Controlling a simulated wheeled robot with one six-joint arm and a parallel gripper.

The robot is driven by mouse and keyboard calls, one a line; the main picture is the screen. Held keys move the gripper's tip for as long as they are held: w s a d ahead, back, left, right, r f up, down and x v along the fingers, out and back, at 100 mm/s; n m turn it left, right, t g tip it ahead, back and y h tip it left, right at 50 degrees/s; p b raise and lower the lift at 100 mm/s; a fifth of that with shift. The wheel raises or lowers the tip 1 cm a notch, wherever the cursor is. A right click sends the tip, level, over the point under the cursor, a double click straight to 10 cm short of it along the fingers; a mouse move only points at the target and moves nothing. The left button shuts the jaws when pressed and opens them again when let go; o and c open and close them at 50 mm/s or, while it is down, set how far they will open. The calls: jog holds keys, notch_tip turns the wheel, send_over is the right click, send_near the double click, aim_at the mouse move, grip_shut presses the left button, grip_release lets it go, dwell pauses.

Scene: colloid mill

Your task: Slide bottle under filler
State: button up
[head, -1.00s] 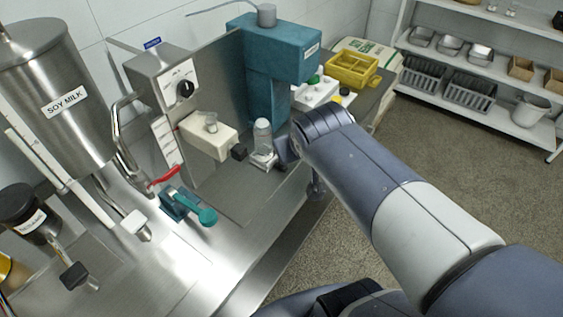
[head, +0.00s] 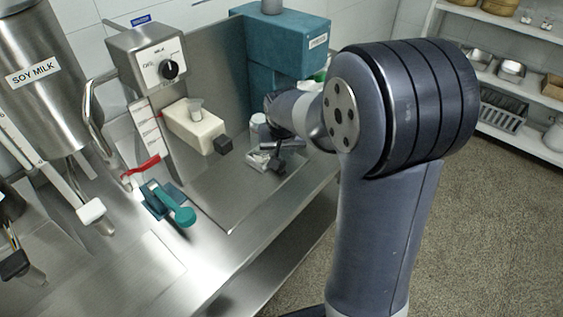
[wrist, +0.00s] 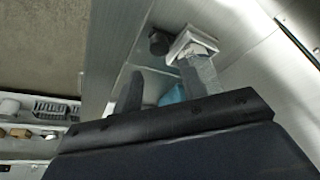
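The bottle (head: 258,126) is small and clear with a pale top. It stands on the steel counter, partly hidden by my gripper. In the wrist view a clear, bottle-like shape (wrist: 203,72) shows beside a square white piece (wrist: 192,43). The filler (head: 148,62) is a steel box with a black knob and a cream block (head: 196,128) below it, left of the bottle. My gripper (head: 272,160) is low, close in front of the bottle. One dark finger (wrist: 130,93) shows in the wrist view; the other is not clear, nor is any contact.
A teal machine (head: 284,45) stands behind the bottle. A teal lever (head: 172,204) sits on the counter at front left. The soy milk tank (head: 38,85) is at far left. Bare counter (head: 225,195) lies in front of the cream block. Shelves (head: 515,75) stand at far right.

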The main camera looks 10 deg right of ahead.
jog(key=x, duration=0.8)
jog(key=shift+w+f+p, duration=0.15)
jog(key=shift+f+p, duration=0.2)
jog(key=shift+p, duration=0.05)
jog(key=shift+c, duration=0.2)
grip_shut()
